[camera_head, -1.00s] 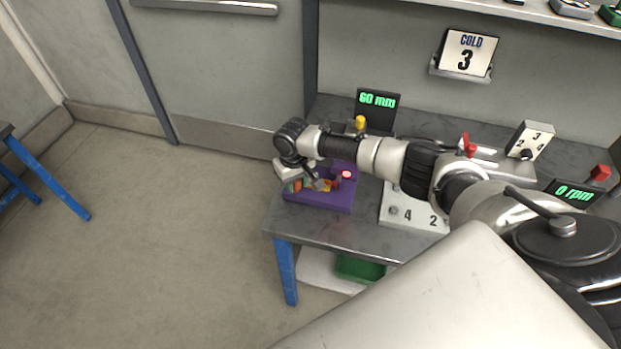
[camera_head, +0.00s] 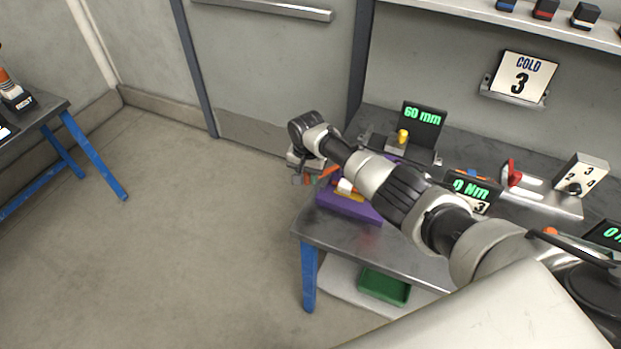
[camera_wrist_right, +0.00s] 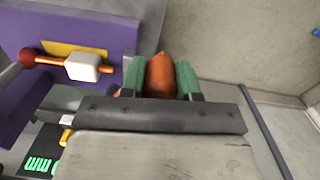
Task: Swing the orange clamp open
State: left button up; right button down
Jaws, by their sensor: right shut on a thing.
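The purple fixture (camera_head: 345,204) sits at the left end of the workbench, partly hidden by my right arm. It also shows at the left of the right wrist view (camera_wrist_right: 100,25). There it carries a white block (camera_wrist_right: 83,66) on a thin orange rod with a dark red ball end, beside a yellow patch. My right gripper (camera_head: 306,178) is just off the fixture's left side. In the right wrist view its green-padded fingers (camera_wrist_right: 160,78) are shut on a rounded orange piece, the orange clamp's handle (camera_wrist_right: 160,73). My left gripper is not in view.
Behind the fixture stands a "60 mm" display (camera_head: 423,120) with a yellow knob. A "0 Nm" display (camera_head: 474,188) and a red lever (camera_head: 511,172) are farther right. A green tray (camera_head: 384,287) lies below the bench. Open floor is to the left.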

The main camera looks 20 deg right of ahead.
jog(key=shift+w, duration=0.15)
jog(key=c, duration=0.8)
grip_release()
jog(key=shift+r, duration=0.55)
notch_tip(320, 180, up, 10)
jog(key=shift+f, duration=0.1)
